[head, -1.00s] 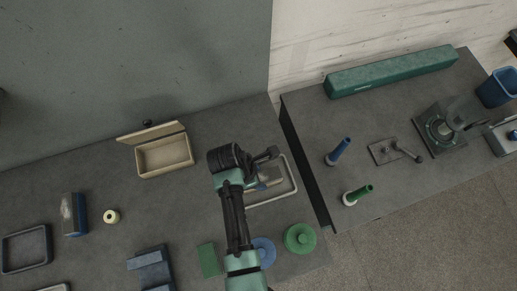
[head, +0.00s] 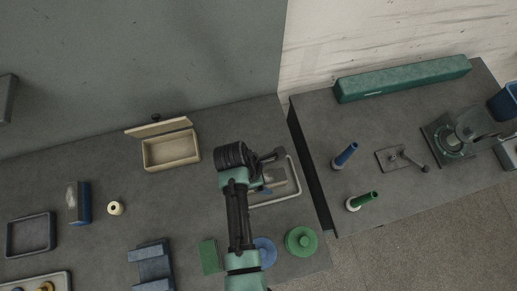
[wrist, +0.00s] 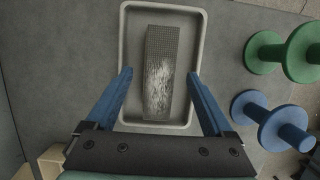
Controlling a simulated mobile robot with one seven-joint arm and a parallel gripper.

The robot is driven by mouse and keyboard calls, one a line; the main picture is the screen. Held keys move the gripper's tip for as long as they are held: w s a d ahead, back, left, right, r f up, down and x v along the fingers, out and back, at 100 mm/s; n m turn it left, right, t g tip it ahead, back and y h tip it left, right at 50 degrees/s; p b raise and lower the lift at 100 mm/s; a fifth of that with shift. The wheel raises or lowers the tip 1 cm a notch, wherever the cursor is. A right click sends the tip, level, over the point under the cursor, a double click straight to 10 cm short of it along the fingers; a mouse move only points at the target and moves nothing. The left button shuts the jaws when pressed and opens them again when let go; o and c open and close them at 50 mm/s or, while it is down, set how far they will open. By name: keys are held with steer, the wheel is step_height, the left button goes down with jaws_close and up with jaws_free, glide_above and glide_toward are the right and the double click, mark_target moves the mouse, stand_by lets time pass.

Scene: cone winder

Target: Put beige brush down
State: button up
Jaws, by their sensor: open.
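The beige brush (wrist: 162,45), with a dark mesh-like part and pale bristles, lies lengthwise inside a grey rimmed tray (wrist: 197,40) in the wrist view. My gripper (wrist: 158,76) is open, its two blue fingers spread on either side of the brush, with gaps between fingers and brush. I cannot tell how high the fingertips are above the tray. In the head view, my arm hides much of the tray (head: 296,176) and most of the brush.
A green spool (head: 301,240) and a blue spool (head: 264,251) stand in front of the tray. An open beige box (head: 171,152) is to its left. A blue brush (head: 80,203), a yellowish roll (head: 115,208) and a dark empty tray (head: 30,235) lie further left. A second table is at right.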

steer(key=v, duration=1.2)
steer(key=w+r+m+t+y, duration=0.1)
steer(key=w+r+m+t, duration=0.25)
steer(key=w+r, duration=0.45)
steer(key=w+r+m+t+y, duration=0.1)
steer(key=w+r+m+t, duration=0.3)
steer(key=r, duration=0.7)
steer(key=w+r+m+t+y, duration=0.1)
steer(key=w+r+m+t, duration=0.2)
steer(key=w+r+t, duration=0.5)
step_height(320, 180, up, 19)
steer(key=s+d+m+t, duration=0.1)
steer(key=s+m+t, duration=0.15)
steer(key=m, duration=0.25)
steer(key=s+d+r+m+t, duration=0.1)
steer(key=s+r+m+t, duration=0.2)
steer(key=s+r, duration=0.3)
steer(key=s+d+r+m+t, duration=0.1)
steer(key=s+r+m+t, duration=0.2)
steer(key=r, duration=1.1)
steer(key=s+t, duration=0.2)
steer(key=s, duration=0.1)
steer(key=shift+s+d, duration=0.3)
